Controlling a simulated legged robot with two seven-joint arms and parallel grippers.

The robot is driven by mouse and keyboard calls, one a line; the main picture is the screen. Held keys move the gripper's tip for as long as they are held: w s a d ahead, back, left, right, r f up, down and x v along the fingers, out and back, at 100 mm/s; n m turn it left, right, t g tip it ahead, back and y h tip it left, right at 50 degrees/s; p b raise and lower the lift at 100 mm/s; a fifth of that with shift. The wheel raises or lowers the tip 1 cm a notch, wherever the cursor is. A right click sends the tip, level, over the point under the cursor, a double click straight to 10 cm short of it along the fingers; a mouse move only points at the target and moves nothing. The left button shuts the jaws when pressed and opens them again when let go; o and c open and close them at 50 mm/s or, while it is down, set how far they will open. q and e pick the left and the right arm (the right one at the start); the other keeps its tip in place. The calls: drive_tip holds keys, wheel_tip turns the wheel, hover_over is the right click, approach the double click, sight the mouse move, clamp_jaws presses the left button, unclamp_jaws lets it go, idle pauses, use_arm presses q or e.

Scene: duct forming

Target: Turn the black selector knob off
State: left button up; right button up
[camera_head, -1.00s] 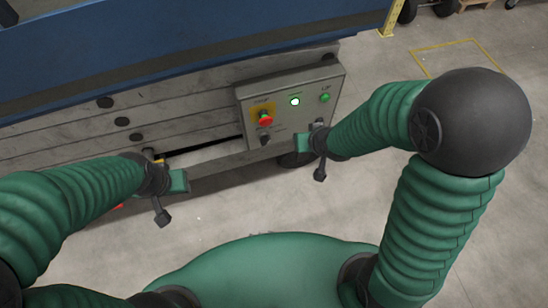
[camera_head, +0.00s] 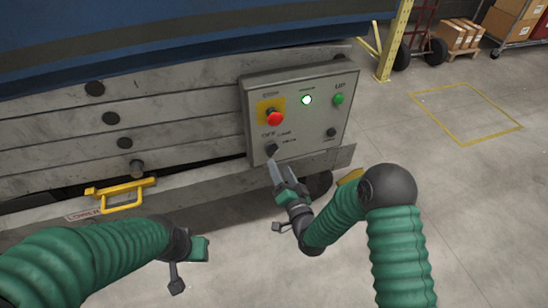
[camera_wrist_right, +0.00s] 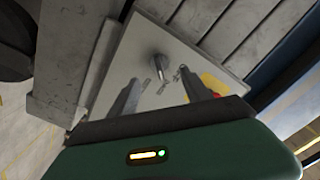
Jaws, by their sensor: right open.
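The black selector knob (camera_head: 271,149) sits at the lower left of the grey control panel (camera_head: 312,85), by the OFF lettering. My right gripper (camera_head: 280,168) is open and empty just below and in front of this knob, fingers pointing up at it. In the right wrist view a knob (camera_wrist_right: 158,67) shows in the gap between the two open fingers (camera_wrist_right: 159,82), apart from both. I cannot tell how far the fingertips are from the panel. My left gripper (camera_head: 200,248) is low at the left, away from the panel; its fingers cannot be made out.
The panel also has a red stop button (camera_head: 274,118) on yellow, a lit white-green lamp (camera_head: 307,100), a green UP button (camera_head: 338,99) and a second black knob (camera_head: 331,132). A yellow handle (camera_head: 122,196) juts out at the left. The floor at right is open.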

sight(274, 154)
drive_tip(key=b+x, duration=0.2)
drive_tip(key=x, duration=0.5)
drive_tip(key=shift+w+d+f, duration=0.1)
drive_tip(key=shift+f, duration=0.1)
drive_tip(key=shift+w+r, duration=0.1)
drive_tip(key=shift+w, duration=0.3)
clamp_jaws()
drive_tip(key=shift+n, duration=0.3)
drive_tip(key=n+p, duration=0.1)
drive_tip(key=n, duration=0.3)
drive_tip(key=shift+a, duration=0.2)
drive_tip(key=shift+s+n, duration=0.1)
drive_tip(key=shift+n, duration=2.1)
